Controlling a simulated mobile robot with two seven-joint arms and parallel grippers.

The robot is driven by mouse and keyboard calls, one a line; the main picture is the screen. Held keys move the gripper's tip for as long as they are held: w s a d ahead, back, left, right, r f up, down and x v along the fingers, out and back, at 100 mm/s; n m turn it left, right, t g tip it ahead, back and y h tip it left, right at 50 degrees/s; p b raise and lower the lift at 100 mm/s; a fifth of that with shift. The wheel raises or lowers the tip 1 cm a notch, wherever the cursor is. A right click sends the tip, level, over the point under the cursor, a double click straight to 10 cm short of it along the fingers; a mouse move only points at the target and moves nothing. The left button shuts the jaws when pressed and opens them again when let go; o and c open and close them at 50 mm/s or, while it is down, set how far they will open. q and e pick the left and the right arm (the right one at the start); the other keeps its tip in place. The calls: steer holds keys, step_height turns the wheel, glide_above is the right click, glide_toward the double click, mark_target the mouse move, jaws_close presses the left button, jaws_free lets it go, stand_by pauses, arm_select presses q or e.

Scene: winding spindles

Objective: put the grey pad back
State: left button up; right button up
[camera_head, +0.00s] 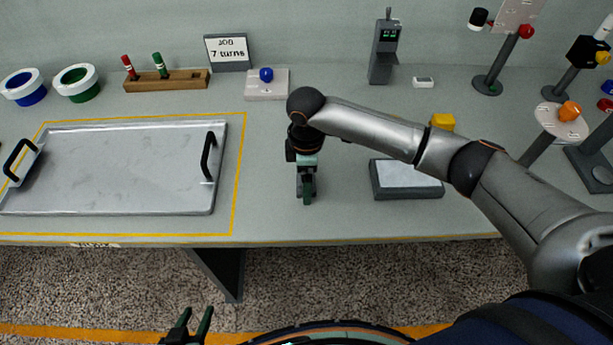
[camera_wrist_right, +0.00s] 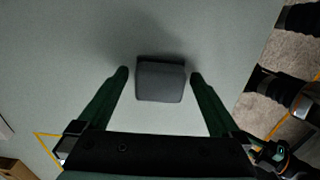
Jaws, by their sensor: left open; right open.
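The grey pad (camera_wrist_right: 160,82) is a small dark grey block on the pale table. In the right wrist view it sits between the two fingertips of my right gripper (camera_wrist_right: 160,74), with a gap on each side. My right gripper (camera_head: 307,193) is open and points down at the table in the head view, right of the metal tray. It largely hides the pad there. My left gripper (camera_head: 197,314) is open and empty at the bottom of the head view, in front of the table's edge.
A metal tray (camera_head: 110,195) with black handles lies inside a yellow outline on the left. A dark flat box with a pale top (camera_head: 407,176) lies right of my right gripper. A yellow block (camera_head: 442,122) is behind it. Spindle stands (camera_head: 488,84) fill the right back.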

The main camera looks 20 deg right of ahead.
steer(key=shift+r, duration=0.1)
step_height(320, 180, up, 12)
stand_by(0.5)
steer(key=shift+r, duration=0.1)
